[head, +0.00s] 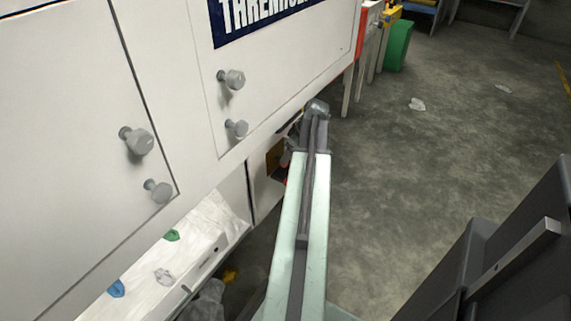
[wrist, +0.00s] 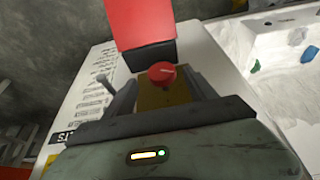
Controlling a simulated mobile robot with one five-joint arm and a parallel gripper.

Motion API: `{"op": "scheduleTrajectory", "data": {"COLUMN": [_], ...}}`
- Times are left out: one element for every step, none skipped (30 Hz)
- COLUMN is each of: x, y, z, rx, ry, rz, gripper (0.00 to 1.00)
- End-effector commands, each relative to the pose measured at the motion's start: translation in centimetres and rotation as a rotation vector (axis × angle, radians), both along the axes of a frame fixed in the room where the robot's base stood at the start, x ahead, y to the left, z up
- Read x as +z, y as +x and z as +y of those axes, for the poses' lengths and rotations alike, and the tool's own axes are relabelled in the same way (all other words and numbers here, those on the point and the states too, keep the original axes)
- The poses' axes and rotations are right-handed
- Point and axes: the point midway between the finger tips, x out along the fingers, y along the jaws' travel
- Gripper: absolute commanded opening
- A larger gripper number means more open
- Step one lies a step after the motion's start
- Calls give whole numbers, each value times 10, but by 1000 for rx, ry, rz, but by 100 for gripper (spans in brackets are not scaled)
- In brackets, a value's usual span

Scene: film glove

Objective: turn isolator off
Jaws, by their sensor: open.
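The isolator's red round knob (wrist: 163,75) sits on a yellow plate (wrist: 152,97) on a white panel in the wrist view. A pale mark shows on the knob's face. My gripper (wrist: 161,86) is open, with one dark finger on each side of the knob in the picture. I cannot tell whether the fingers touch it or how far off it is. In the head view, part of the yellow plate (head: 273,160) shows low on the white cabinet's side, left of my arm. My gripper is mostly hidden there behind my arm.
A red block with a black base (wrist: 145,54) stands just beyond the knob. A small grey lever (wrist: 107,83) shows left of it. The white cabinet (head: 190,110) with grey knobs fills the head view's left. A green bin (head: 398,46) stands far off; concrete floor at right is mostly clear.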

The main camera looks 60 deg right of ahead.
Motion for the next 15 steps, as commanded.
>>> {"op": "scheduleTrajectory", "data": {"x": [-19, -24, -30, -34, -37, -39, -40, -41, -40, -40, -39, -38, -38, -38, -38], "y": [6, 8, 11, 13, 15, 17, 18, 19, 19, 19, 20, 20, 20, 19, 20], "z": [1, 1, 1, 1, 2, 2, 2, 2, 2, 3, 3, 3, 3, 3, 3], "rx": [3, 3, 4, 4, 4, 4, 5, 5, 5, 5, 5, 5, 5, 6, 6], "ry": [0, 0, 0, 0, 0, 0, 0, 0, 0, 0, 0, 0, 0, 1, 1], "rz": [0, 0, 0, 0, 0, 0, 0, 0, 0, 0, 0, 0, 0, 0, 0], "gripper": [65, 65, 65, 65, 65, 65, 65, 65, 65, 65, 65, 65, 65, 65, 62]}}
